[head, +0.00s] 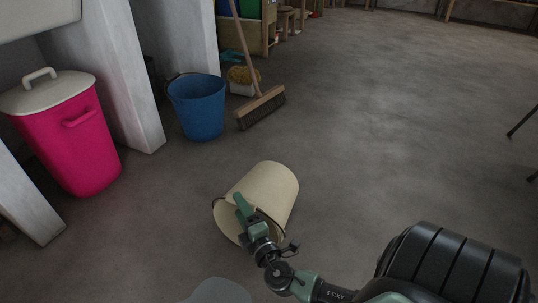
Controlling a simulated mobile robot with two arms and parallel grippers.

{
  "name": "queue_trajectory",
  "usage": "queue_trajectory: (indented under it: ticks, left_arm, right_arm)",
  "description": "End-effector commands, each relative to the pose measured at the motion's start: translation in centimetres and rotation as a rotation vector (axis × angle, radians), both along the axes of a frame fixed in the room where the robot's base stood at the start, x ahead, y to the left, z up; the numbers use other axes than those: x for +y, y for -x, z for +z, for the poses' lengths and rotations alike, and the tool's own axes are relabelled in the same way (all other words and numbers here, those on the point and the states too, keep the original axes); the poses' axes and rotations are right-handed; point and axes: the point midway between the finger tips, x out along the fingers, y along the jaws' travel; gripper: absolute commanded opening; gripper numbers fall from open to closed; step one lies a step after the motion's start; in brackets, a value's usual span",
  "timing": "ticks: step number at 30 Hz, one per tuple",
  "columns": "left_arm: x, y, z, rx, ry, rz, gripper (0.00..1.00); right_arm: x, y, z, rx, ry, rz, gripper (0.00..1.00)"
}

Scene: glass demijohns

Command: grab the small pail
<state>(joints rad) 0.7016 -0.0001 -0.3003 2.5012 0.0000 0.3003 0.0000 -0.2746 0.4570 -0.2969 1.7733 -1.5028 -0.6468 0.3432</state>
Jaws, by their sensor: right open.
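A cream pail (267,187) is on the grey floor in the lower middle of the head view. It looks tipped over, with its rimmed end toward the lower left and a thin dark handle along that end. My right gripper (246,213) is open and overlaps the near side of the pail in the picture. I cannot tell whether it touches the pail. The gripper hides part of the rim and handle. A larger blue bucket (199,108) stands upright farther back. My left gripper is not in view.
A pink bin (72,143) with a pale lid stands at left beside white pillars (118,70). The floor at right is mostly clear.

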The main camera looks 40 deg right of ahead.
Motion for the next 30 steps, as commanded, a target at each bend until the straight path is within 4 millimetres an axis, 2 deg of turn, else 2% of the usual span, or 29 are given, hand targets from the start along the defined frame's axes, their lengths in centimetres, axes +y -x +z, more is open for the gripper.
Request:
queue_trajectory:
  ticks: [1, 6, 14, 20, 30]
  left_arm:
    - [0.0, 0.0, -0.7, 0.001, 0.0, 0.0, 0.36]
    - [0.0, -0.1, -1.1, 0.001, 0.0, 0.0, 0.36]
    - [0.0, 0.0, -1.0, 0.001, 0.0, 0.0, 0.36]
    - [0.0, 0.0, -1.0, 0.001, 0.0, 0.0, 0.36]
    - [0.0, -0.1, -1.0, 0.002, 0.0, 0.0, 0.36]
  right_arm:
    - [-0.2, -0.9, -0.2, -0.004, 0.0, -0.001, 0.57]
    - [-0.7, -2.7, -0.1, -0.001, 0.0, 0.0, 0.57]
    - [-0.8, -2.9, 0.0, 0.001, 0.001, 0.0, 0.57]
    - [-0.7, -2.9, 0.0, 0.001, 0.001, 0.0, 0.02]
    - [-0.7, -2.9, 0.0, 0.001, 0.0, 0.001, 0.0]
